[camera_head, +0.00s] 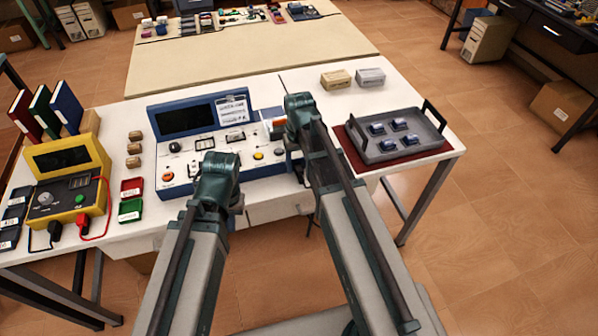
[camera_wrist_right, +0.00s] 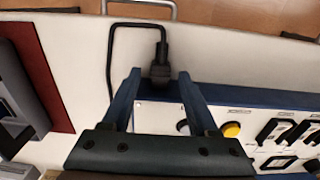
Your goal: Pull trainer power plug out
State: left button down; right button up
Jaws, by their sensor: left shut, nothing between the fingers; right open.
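The trainer (camera_head: 200,125) is a blue console with a dark screen and a panel of knobs and buttons, in the middle of the white table in the head view. Its blue edge and white panel also show in the right wrist view (camera_wrist_right: 150,118). A black power plug (camera_wrist_right: 160,70) with a black cord stands at that blue edge and looks seated there. My right gripper (camera_wrist_right: 159,76) is open, with its two fingers on either side of the plug. My right arm hides the plug in the head view. My left gripper (camera_head: 236,200) is shut and empty at the trainer's front; its fingers are mostly hidden.
A grey tray (camera_head: 432,140) with several small parts stands on a red mat at the right. A yellow meter (camera_head: 68,165) stands at the left, near red and green boxes. Two small boxes (camera_head: 337,79) lie behind. The cord (camera_wrist_right: 110,50) loops beside the plug.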

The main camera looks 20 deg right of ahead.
jog(key=shift+f, duration=0.15)
grip_shut()
jog(key=shift+s, duration=0.1)
dwell(1.4)
